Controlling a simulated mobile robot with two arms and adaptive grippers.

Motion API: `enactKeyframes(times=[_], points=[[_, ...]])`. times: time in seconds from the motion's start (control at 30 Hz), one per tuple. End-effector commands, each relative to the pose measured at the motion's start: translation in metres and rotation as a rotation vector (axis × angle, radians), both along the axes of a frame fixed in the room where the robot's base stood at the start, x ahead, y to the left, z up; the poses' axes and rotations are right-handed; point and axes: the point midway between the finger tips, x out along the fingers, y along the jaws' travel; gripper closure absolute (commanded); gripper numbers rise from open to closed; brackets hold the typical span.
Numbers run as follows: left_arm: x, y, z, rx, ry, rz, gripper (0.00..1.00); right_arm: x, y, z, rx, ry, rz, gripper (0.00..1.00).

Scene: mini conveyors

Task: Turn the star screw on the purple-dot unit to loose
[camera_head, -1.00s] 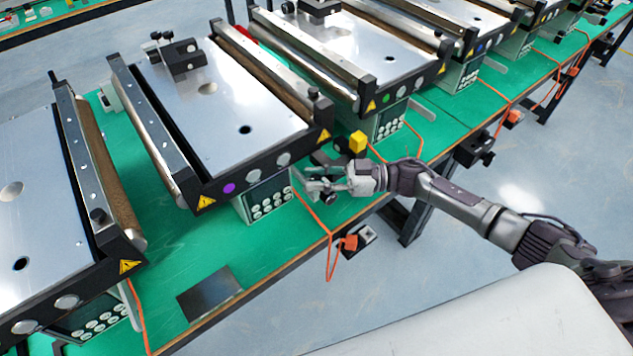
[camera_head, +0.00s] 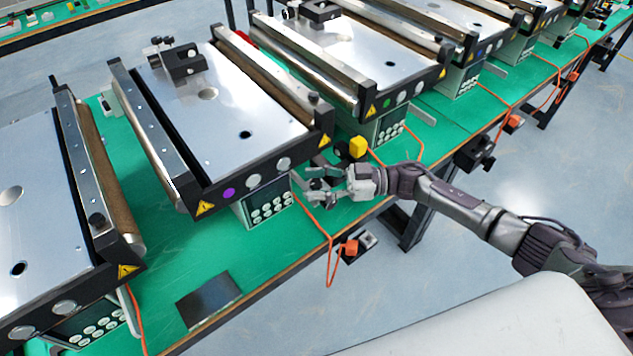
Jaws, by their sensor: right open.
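The purple-dot unit (camera_head: 215,120) is a small conveyor with a metal plate and a purple dot (camera_head: 229,193) on its dark front face. A small black knob (camera_head: 314,98), which looks like the star screw, stands at the front end of its right rail. Its setting is too small to read. My right gripper (camera_head: 311,183) is open and empty, in front of the unit's right front corner. It is apart from the knob, nearer the table's front edge, beside the keypad box (camera_head: 268,203). My left gripper is not in view.
An orange cable (camera_head: 328,240) hangs over the table's front edge. Similar units stand on both sides, one with a green dot (camera_head: 387,103). A dark flat plate (camera_head: 208,299) lies on the green table at front left.

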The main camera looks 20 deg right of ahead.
Motion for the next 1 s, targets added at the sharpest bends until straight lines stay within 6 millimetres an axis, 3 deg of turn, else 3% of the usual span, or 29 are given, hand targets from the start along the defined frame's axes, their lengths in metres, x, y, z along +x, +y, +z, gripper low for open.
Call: enactKeyframes(times=[0.17,0.6,0.8,1.0], points=[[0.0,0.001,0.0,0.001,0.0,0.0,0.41,-0.004,-0.015,-0.001,-0.004,0.002,-0.002,0.47],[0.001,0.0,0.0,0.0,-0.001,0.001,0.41,-0.025,-0.099,-0.001,-0.004,0.002,-0.002,0.47],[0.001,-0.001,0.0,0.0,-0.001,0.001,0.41,-0.03,-0.115,0.0,0.0,0.001,-0.001,0.47],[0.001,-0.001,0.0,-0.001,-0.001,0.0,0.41,-0.03,-0.117,0.0,0.0,0.0,-0.001,0.47]])
